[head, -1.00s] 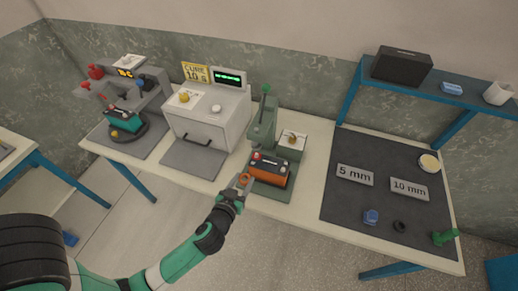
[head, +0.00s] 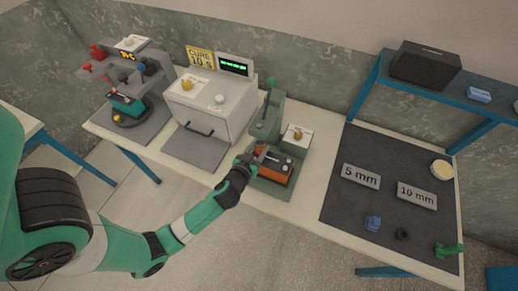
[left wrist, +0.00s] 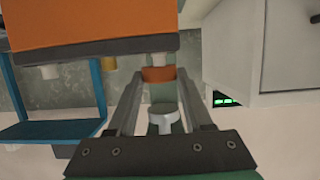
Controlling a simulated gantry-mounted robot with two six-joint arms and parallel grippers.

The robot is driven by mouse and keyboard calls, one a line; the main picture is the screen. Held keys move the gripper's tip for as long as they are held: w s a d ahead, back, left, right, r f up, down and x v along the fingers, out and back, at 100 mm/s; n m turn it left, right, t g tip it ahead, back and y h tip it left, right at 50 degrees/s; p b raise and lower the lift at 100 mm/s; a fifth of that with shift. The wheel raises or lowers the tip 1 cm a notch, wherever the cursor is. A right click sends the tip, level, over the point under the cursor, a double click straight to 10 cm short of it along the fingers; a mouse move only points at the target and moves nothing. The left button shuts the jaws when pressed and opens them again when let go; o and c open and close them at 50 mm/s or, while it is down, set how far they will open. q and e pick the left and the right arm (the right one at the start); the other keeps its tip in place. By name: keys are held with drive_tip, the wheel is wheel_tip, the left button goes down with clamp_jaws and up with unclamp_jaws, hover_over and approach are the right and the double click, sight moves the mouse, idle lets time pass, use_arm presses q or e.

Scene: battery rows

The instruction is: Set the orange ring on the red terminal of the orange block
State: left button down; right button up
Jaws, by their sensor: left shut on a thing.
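The orange block (head: 276,173), with a dark top, sits on the green press (head: 266,124) at the middle of the table. My left gripper (head: 256,155) is at the block's left end and covers part of it. In the left wrist view the orange block (left wrist: 100,25) fills the top left and appears inverted. The orange ring (left wrist: 158,74) is between my left fingertips, which are shut on it. It lines up with a short grey post (left wrist: 158,57) on the block's dark face; I cannot tell whether they touch. The terminal's red colour is not clear there. My right gripper is out of view.
A white curing box (head: 210,105) stands left of the press, with a grey machine (head: 130,75) further left. A dark mat (head: 345,205) on the right holds number plates, a blue piece (head: 373,223), a black ring (head: 402,234) and a green piece (head: 448,250).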

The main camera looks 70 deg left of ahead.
use_arm(q)
drive_tip(key=c, duration=0.6)
unclamp_jaws()
drive_tip(key=shift+s+d+f, duration=0.1)
drive_tip(key=shift+s+f, duration=0.1)
drive_tip(key=shift+f, duration=0.35)
drive_tip(key=shift+o, duration=1.1)
drive_tip(key=shift+s+d, duration=0.15)
drive_tip(key=shift+o, duration=0.4)
drive_tip(key=shift+r, duration=0.1)
drive_tip(key=v, duration=1.1)
drive_tip(key=shift+s+d+r+p, duration=0.15)
drive_tip(key=shift+d+r+p, duration=0.15)
drive_tip(key=shift+r, duration=0.05)
